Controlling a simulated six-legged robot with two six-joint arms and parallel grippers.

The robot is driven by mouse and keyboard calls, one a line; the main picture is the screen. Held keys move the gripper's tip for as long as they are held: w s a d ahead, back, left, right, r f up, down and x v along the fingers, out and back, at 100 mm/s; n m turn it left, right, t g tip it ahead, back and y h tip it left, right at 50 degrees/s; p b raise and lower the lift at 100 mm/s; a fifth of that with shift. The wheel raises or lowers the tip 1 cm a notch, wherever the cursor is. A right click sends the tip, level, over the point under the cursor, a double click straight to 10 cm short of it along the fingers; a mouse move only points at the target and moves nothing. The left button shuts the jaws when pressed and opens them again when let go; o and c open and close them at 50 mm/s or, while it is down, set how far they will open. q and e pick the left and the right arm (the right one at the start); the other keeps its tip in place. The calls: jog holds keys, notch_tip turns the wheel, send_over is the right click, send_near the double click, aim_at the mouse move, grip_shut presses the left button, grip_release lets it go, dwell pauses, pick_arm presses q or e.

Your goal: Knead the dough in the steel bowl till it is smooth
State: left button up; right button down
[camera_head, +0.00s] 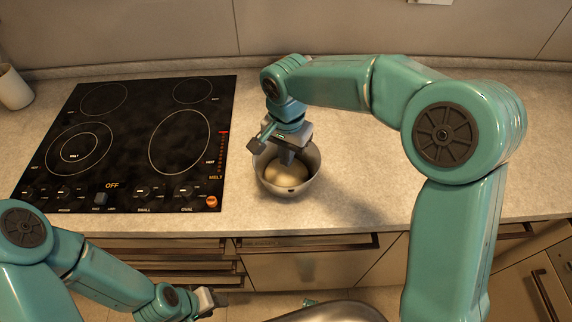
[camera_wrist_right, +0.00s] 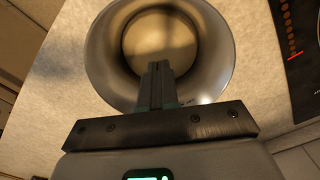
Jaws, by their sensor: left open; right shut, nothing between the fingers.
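The steel bowl (camera_head: 304,187) stands upright on the counter, just right of the cooktop. Pale dough (camera_head: 284,174) lies in its bottom as a rounded lump. My right gripper (camera_head: 287,158) points down over the bowl's mouth, shut and empty. In the right wrist view the shut fingers (camera_wrist_right: 158,72) reach over the bowl (camera_wrist_right: 217,75) and partly hide the dough (camera_wrist_right: 160,42). I cannot tell whether the fingertips touch the dough. My left gripper (camera_head: 208,300) is low in front of the counter, open and away from the bowl.
A black cooktop (camera_head: 130,140) lies flat left of the bowl. A white cup (camera_head: 14,88) stands at the far left. The counter (camera_head: 365,185) right of the bowl is clear, partly under my right arm. Drawers (camera_head: 310,270) are below the counter's front edge.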

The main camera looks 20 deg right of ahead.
aim_at(287, 170)
jog(key=shift+f, duration=0.25)
jog(key=shift+f+b, duration=1.25)
jog(key=shift+f, duration=0.05)
jog(key=shift+w+r, duration=0.1)
jog(key=shift+w+p, duration=0.6)
jog(key=shift+w, duration=0.2)
jog(key=shift+s+r+p, duration=0.3)
jog(key=shift+s+r, duration=0.2)
jog(key=shift+r, duration=0.25)
jog(key=shift+s+r+p, duration=0.25)
jog(key=shift+s+r, duration=0.2)
jog(key=shift+r, duration=0.3)
